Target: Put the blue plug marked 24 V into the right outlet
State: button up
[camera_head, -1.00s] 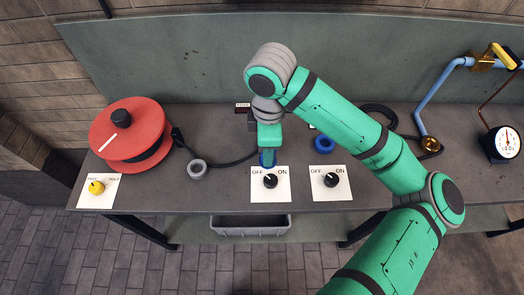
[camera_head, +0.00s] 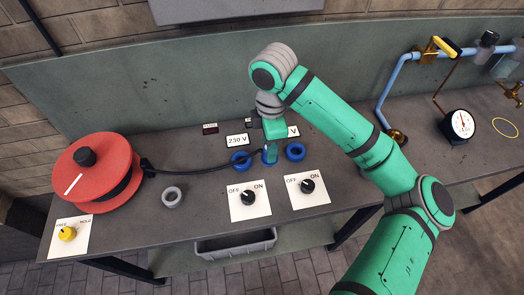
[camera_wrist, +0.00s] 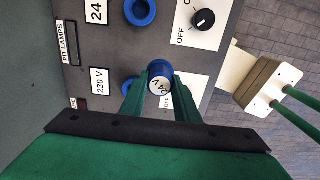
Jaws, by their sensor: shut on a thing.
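My gripper (camera_head: 270,148) is shut on the blue plug (camera_wrist: 160,70), whose pale end reads in part "4 V" in the wrist view. In the head view the plug (camera_head: 269,155) is over the table between two blue ring outlets. The right outlet (camera_head: 295,152) is near the "24 V" label, partly covered by my arm; it also shows at the top of the wrist view (camera_wrist: 140,11). The left outlet (camera_head: 239,159) is by the "230 V" label (camera_head: 238,140). In the wrist view the plug partly hides this left outlet (camera_wrist: 129,86). The plug appears apart from both outlets.
A black cable (camera_head: 200,172) runs from a red reel (camera_head: 95,175) to the plug. A grey ring (camera_head: 172,196) lies left of the outlets. Two OFF/ON switches (camera_head: 248,198) (camera_head: 307,186) are in front. Pipes and a gauge (camera_head: 458,126) stand at right.

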jog(key=shift+w+d, duration=0.25)
jog(key=w+d, duration=0.7)
jog(key=d, duration=0.1)
jog(key=shift+w, duration=0.15)
dwell(0.6)
jog(key=shift+f, duration=2.95)
jog(key=o, duration=1.2)
jog(key=shift+r, duration=0.1)
notch_tip(320, 180, up, 11)
jog(key=shift+f, duration=0.15)
